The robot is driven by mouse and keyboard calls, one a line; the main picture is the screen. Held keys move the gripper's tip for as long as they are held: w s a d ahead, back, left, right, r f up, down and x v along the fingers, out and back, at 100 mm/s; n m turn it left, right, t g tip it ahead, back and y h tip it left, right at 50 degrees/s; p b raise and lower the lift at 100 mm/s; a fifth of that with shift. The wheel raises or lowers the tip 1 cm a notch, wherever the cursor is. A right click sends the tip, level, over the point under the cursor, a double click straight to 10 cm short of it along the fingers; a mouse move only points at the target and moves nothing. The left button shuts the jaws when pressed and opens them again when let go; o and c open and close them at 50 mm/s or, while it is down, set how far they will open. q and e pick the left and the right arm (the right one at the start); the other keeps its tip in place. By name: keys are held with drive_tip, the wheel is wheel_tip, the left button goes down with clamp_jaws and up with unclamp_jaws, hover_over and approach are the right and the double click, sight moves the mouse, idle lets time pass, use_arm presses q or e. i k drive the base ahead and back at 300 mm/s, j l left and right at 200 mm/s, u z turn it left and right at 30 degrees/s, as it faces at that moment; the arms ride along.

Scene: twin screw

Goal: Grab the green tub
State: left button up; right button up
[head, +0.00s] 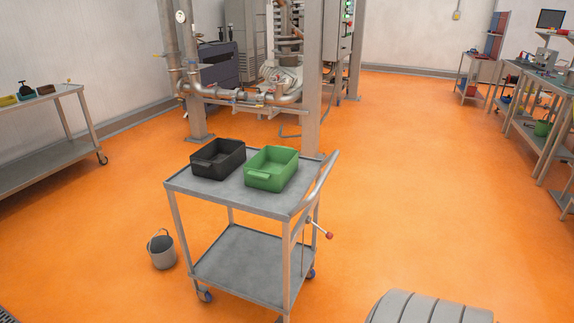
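The green tub (270,180) is an open rectangular bin. It sits upright on the top shelf of a grey metal cart (262,205), toward the right side near the cart's handle. Its inside looks empty. A black tub (217,165) of similar shape stands close beside it on the left. Neither of my grippers shows in the head view.
A grey bucket (162,252) stands on the orange floor left of the cart. A long steel table (45,150) is at the left and workbenches (530,105) are at the right. Pipes and machinery (255,95) stand behind the cart. Open floor lies right of it.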

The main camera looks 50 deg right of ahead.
sight(271, 167)
drive_tip(key=z, duration=1.45)
